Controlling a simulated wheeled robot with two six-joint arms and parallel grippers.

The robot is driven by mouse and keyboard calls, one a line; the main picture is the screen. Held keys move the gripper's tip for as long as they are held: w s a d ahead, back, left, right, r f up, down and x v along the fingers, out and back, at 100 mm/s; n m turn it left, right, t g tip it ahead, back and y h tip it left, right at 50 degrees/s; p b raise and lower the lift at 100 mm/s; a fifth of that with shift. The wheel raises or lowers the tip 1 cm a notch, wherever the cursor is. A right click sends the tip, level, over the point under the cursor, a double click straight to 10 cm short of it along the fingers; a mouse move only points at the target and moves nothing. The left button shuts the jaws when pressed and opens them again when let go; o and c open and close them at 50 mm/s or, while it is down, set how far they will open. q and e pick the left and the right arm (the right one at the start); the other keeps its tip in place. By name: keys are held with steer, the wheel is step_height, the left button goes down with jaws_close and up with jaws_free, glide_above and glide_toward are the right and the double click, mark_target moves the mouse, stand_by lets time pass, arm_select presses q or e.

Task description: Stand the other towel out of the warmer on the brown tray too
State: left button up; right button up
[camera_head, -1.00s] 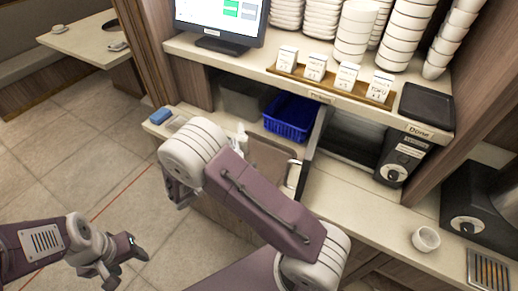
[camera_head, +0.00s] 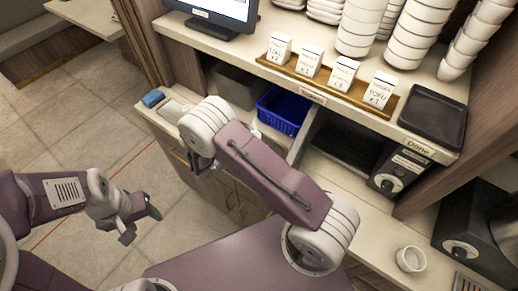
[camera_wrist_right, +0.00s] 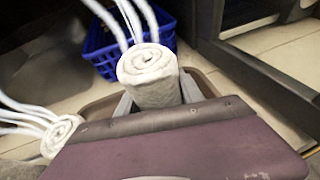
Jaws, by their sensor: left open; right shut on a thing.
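In the right wrist view, a white rolled towel (camera_wrist_right: 148,72) stands between the fingers of my right gripper (camera_wrist_right: 157,95), which is shut on it. A second rolled towel (camera_wrist_right: 62,132) is at the lower left, with pale wisps rising from both. The brown tray's rim (camera_wrist_right: 205,84) shows behind the held towel; I cannot tell whether that towel touches the tray. The warmer (camera_head: 345,140) is a dark open box under the shelf. My left gripper (camera_head: 140,218) is open and empty over the floor.
A blue basket (camera_head: 282,110) stands behind the tray area and shows in the wrist view (camera_wrist_right: 105,50). A small white cup (camera_head: 411,259) is on the right counter.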

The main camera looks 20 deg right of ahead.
steer(key=shift+d+f, duration=0.1)
steer(key=shift+f, duration=0.3)
steer(key=f, duration=0.3)
steer(key=shift+s+a, duration=0.15)
steer(key=shift+a, duration=0.15)
steer(key=shift+d+f, duration=0.1)
steer(key=shift+f, duration=0.05)
steer(key=o, duration=1)
steer(key=shift+f, duration=0.15)
steer(key=shift+c, duration=0.2)
steer(key=o, duration=0.4)
steer(key=shift+o, duration=0.2)
